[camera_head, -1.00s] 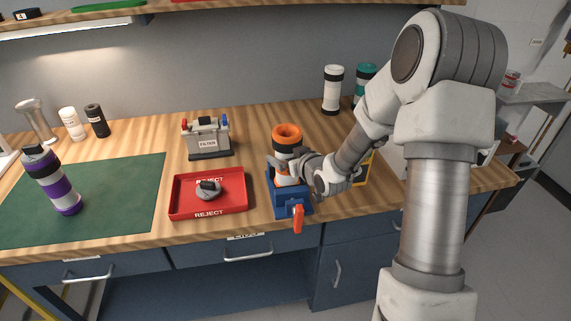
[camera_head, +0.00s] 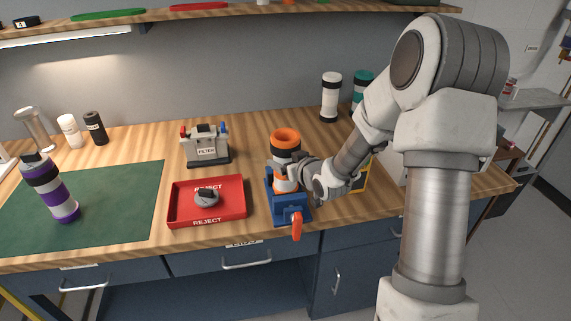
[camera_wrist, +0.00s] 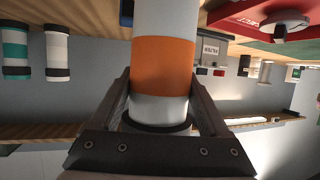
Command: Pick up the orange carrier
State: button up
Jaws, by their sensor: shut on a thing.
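The orange carrier (camera_head: 285,138) is a white cylinder with orange bands and a wide orange ring top. It stands upright in a blue clamp fixture (camera_head: 291,214) with an orange lever (camera_head: 296,226) at its front. My gripper (camera_head: 288,176) reaches in from the right and is shut around the carrier's body. In the wrist view, my gripper's two fingers (camera_wrist: 158,92) press on both sides of the carrier, around its orange band (camera_wrist: 162,62). The carrier's lower end is hidden inside the fixture in the head view.
Left of the fixture are a red reject tray (camera_head: 178,211) with a grey part, and a filter box (camera_head: 207,147). A purple-banded carrier (camera_head: 51,190) stands on a green mat (camera_head: 115,205). White (camera_head: 330,98) and teal (camera_head: 362,84) carriers stand behind. A shelf (camera_head: 230,12) hangs above.

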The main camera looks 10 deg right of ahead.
aim_at(292, 151)
jog(key=r, duration=0.4)
jog(key=shift+s+d, duration=0.1)
jog(key=shift+d, duration=0.15)
jog(key=s+d+r+p, duration=0.3)
jog(key=s+d+r, duration=0.2)
jog(key=d, duration=0.4)
jog(key=shift+d+r, duration=0.15)
jog(key=shift+r, duration=0.35)
